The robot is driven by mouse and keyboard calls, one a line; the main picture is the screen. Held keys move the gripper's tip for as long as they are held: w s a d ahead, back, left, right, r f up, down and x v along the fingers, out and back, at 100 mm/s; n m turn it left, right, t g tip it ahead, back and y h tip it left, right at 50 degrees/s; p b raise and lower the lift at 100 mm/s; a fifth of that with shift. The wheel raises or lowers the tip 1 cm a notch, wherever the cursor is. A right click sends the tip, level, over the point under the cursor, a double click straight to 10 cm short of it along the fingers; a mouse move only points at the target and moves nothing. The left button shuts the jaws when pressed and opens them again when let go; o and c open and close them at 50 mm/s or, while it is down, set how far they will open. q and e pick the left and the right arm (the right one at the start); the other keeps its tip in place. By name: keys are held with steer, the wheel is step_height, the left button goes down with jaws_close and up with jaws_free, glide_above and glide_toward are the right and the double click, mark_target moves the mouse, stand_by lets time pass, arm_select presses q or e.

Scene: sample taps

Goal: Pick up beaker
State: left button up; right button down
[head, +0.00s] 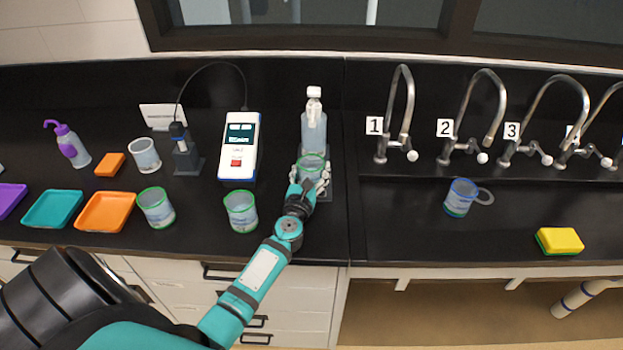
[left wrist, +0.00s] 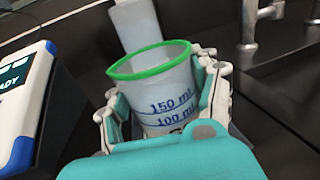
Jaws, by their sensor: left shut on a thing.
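A clear beaker with a green rim (head: 312,162) is at the end of my left arm, in front of the clear bottle. My left gripper (head: 310,185) is shut around it. In the left wrist view the same beaker (left wrist: 165,88) stands upright between the fingers, with blue 150 ml and 100 ml marks. Whether its base is lifted cannot be told. Two more green-rimmed beakers stand on the counter, one left (head: 156,208) and one nearer (head: 241,211). A blue-rimmed beaker (head: 461,197) stands below the taps. My right gripper is not in view.
A clear bottle (head: 314,130) stands right behind the held beaker. A white meter (head: 240,145) with a probe stand (head: 186,155) is to its left. Numbered taps (head: 405,110) and a yellow sponge (head: 559,241) are right.

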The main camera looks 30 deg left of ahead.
arm_select(q)
steer(key=shift+c, duration=1)
steer(key=shift+r, duration=0.15)
